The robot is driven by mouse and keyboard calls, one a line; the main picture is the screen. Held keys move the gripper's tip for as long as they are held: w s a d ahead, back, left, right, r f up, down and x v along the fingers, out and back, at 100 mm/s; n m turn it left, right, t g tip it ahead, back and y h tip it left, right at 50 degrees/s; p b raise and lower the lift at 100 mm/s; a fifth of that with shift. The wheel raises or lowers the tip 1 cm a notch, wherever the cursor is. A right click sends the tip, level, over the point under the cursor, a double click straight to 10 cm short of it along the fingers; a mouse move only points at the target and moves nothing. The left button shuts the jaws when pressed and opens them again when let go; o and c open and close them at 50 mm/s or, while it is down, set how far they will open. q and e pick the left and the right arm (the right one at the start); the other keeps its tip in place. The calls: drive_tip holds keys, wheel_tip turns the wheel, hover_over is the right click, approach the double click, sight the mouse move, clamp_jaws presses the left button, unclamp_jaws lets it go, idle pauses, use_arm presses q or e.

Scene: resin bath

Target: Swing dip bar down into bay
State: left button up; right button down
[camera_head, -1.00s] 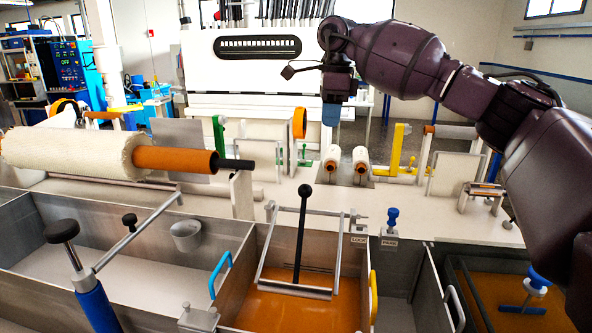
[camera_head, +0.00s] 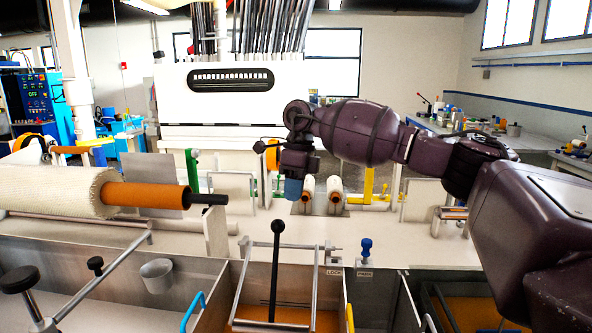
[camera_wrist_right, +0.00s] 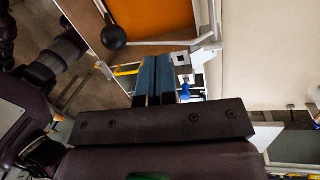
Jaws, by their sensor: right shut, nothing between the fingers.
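The dip bar is a grey metal frame (camera_head: 313,290) with a black rod handle (camera_head: 275,270) topped by a black ball knob (camera_head: 278,227). It sits at the bay of orange resin, low centre in the head view; I cannot tell whether its lower crossbar touches the resin. The knob also shows in the right wrist view (camera_wrist_right: 114,38), beside the orange resin (camera_wrist_right: 155,14). My right gripper (camera_head: 293,190), with blue fingers, is shut and empty, above the knob in the picture and apart from it. Its fingers show in the wrist view (camera_wrist_right: 155,62). My left gripper is out of view.
A cream roll on an orange core (camera_head: 145,197) juts in from the left. Two small rolls (camera_head: 335,193) lie behind the gripper. A grey cup (camera_head: 157,275) hangs in the left tank.

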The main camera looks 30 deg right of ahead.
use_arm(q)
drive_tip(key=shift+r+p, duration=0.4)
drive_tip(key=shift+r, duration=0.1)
use_arm(e)
drive_tip(key=s+a+f, duration=0.2)
drive_tip(key=a, duration=0.1)
drive_tip(key=shift+a+f, duration=0.15)
drive_tip(key=shift+f, duration=0.15)
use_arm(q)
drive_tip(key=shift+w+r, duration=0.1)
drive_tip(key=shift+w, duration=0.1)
use_arm(e)
drive_tip(key=shift+s, duration=0.1)
use_arm(q)
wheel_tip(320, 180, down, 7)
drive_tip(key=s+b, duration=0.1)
drive_tip(key=b, duration=0.5)
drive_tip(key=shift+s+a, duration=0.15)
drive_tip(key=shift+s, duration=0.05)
use_arm(e)
drive_tip(key=s+a+f+t+h, duration=0.3)
drive_tip(key=s+f, duration=0.3)
drive_tip(key=f, duration=0.2)
drive_tip(key=shift+a+f+t+h, duration=0.3)
drive_tip(key=shift+a+f+t, duration=0.1)
drive_tip(key=shift+a+t, duration=0.45)
